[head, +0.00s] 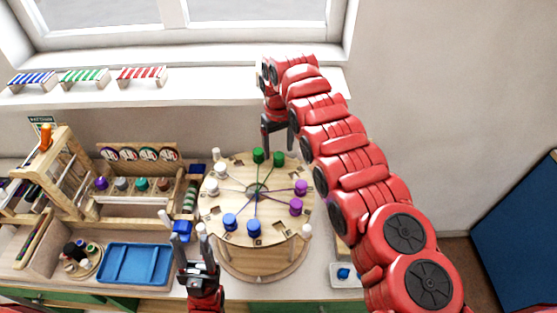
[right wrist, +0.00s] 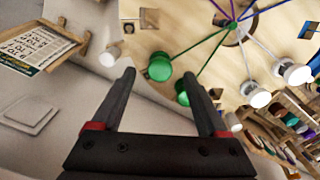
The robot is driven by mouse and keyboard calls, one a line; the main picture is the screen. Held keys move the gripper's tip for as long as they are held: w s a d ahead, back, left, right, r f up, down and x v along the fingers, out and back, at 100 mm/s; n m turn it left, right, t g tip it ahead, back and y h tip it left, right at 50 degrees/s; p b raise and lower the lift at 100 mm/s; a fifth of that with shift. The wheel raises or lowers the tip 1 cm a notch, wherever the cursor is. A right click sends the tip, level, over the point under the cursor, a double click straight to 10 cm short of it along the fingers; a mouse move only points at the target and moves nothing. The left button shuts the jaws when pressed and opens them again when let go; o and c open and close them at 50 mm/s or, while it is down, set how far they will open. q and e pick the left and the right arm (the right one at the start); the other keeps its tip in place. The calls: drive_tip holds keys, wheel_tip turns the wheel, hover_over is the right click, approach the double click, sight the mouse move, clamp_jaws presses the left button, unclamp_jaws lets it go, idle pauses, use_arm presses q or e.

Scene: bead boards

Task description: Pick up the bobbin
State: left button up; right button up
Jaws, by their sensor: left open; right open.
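A round wooden board (head: 238,180) carries several bobbins with threads running to its centre. Two green bobbins (head: 258,155) stand at its far edge, purple ones (head: 296,206) at the right, blue ones (head: 229,222) at the near side and white ones (head: 212,187) at the left. My right gripper (head: 277,130) is open and empty just beyond the green bobbins. In the right wrist view, one green bobbin (right wrist: 159,67) appears between the open fingertips (right wrist: 159,77); whether it lies within their reach is unclear. My left gripper (head: 192,245) is open and empty at the board's near left.
A blue tray (head: 134,264) and a wooden rack with coloured spools (head: 142,184) stand left of the board. A small dish with a blue item (head: 344,273) lies at the near right. Striped racks (head: 84,77) stand on the window sill behind.

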sight(279, 155)
wheel_tip(279, 155, down, 4)
drive_tip(key=shift+r+p, duration=0.15)
drive_tip(key=shift+p, duration=0.35)
clamp_jaws()
